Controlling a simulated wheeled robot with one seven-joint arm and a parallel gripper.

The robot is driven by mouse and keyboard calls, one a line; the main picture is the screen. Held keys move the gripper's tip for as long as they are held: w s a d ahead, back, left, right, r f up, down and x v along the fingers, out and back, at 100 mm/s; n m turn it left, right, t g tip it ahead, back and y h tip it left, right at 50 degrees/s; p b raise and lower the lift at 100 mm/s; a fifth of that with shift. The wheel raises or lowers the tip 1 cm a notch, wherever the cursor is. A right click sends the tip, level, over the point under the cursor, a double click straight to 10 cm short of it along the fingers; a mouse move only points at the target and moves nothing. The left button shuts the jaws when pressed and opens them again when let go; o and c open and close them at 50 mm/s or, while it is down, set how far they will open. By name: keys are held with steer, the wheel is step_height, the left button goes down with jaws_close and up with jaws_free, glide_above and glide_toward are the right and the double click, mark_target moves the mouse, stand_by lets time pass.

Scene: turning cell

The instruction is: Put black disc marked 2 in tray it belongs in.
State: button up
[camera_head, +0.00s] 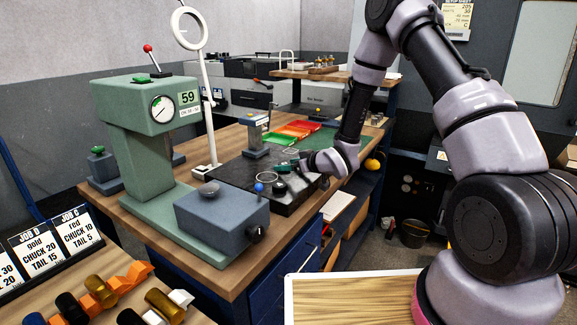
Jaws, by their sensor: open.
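My arm reaches in from the right, and my gripper (304,162) is low over the dark surface plate (228,176) on the bench. The jaws are open; the fingertips are small and dark against the plate. Small dark round pieces (279,188) lie on the plate just left of my gripper. No number is readable on them, so I cannot tell which is the black disc marked 2.
A green press with a dial (150,115) and a grey-blue block (222,218) stand left of the plate. A small stand (257,138) and a white ring-lamp post (207,110) rise near its back. A blue-topped piece (259,188) sits at the plate's front.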

steer(key=v, duration=1.2)
steer(key=shift+r, duration=0.2)
steer(key=s+d+r+m+h, duration=0.2)
steer(key=d+r+m+h, duration=0.5)
steer(key=d+r, duration=0.85)
steer(key=s+d+r+m+g+h, duration=0.1)
steer(key=s+d+r+m+h, duration=0.1)
steer(key=s+r, duration=0.6)
steer(key=shift+s+r+m, duration=0.3)
steer(key=shift+o, duration=0.4)
steer(key=s+r+m+g+y, duration=0.1)
steer(key=s+r, duration=0.1)
steer(key=s, duration=0.4)
steer(key=s+a+r+m, duration=0.1)
steer(key=s+r+m, duration=0.1)
steer(key=s, duration=0.5)
steer(key=shift+s+a+r+g+y, duration=0.25)
steer(key=shift+a+r+g+y, duration=0.05)
steer(key=shift+r+g+y, duration=0.1)
steer(key=shift+s+a, duration=0.2)
steer(key=shift+s, duration=0.15)
